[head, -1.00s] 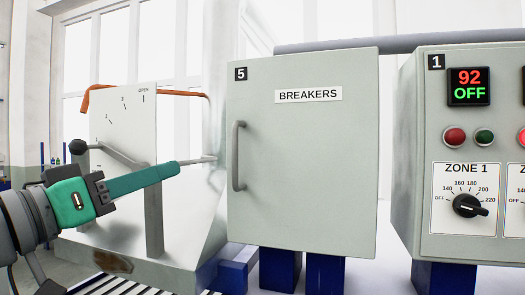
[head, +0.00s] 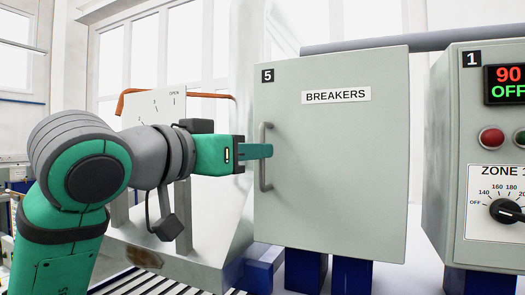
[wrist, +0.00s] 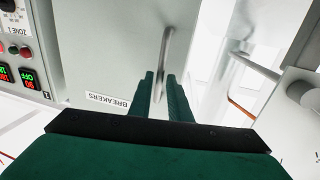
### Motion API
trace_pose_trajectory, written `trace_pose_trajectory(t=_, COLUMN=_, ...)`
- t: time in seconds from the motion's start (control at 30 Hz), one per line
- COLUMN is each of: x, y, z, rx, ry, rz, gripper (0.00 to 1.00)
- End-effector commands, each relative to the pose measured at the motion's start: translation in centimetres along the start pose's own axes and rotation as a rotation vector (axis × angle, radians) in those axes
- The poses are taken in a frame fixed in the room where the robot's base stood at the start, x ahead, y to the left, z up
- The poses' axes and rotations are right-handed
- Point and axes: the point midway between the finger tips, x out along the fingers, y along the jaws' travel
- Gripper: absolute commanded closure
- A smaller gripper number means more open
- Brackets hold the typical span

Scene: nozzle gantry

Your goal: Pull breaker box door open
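The grey breaker box door (head: 330,170) carries a BREAKERS label and looks closed. Its vertical bar handle (head: 264,172) is on the left side. My gripper (head: 262,151) comes in from the left, its fingers level with the upper half of the handle. In the wrist view the door (wrist: 105,50) is upside down, and the handle (wrist: 166,50) runs down between the two green fingers of my gripper (wrist: 162,88). The fingers are close together on either side of the bar. Whether they press on it cannot be told.
A grey control box (head: 445,190) with a display, buttons and a knob stands right of the breaker box. A pale machine panel with an orange bar (head: 135,100) is behind my arm at left. Blue supports (head: 305,270) are under the breaker box.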

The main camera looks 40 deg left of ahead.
Motion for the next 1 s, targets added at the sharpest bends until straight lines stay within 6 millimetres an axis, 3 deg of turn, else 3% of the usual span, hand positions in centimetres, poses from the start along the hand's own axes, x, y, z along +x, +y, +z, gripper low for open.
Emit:
trace_pose_trajectory(t=0.23, x=2.5, y=0.0, z=0.0, rx=0.000, ry=-0.001, rz=0.001, gripper=0.83)
trace_pose_trajectory(t=0.57, x=2.9, y=0.1, z=0.0, rx=0.000, ry=0.001, rz=0.001, gripper=0.83)
trace_pose_trajectory(t=0.6, x=2.9, y=0.1, z=0.0, rx=-0.001, ry=0.000, rz=0.001, gripper=0.85)
trace_pose_trajectory(t=0.67, x=2.9, y=0.1, z=0.0, rx=-0.001, ry=0.000, rz=0.002, gripper=1.00)
trace_pose_trajectory(t=1.0, x=2.9, y=0.4, z=0.0, rx=0.000, ry=0.000, rz=0.007, gripper=1.00)
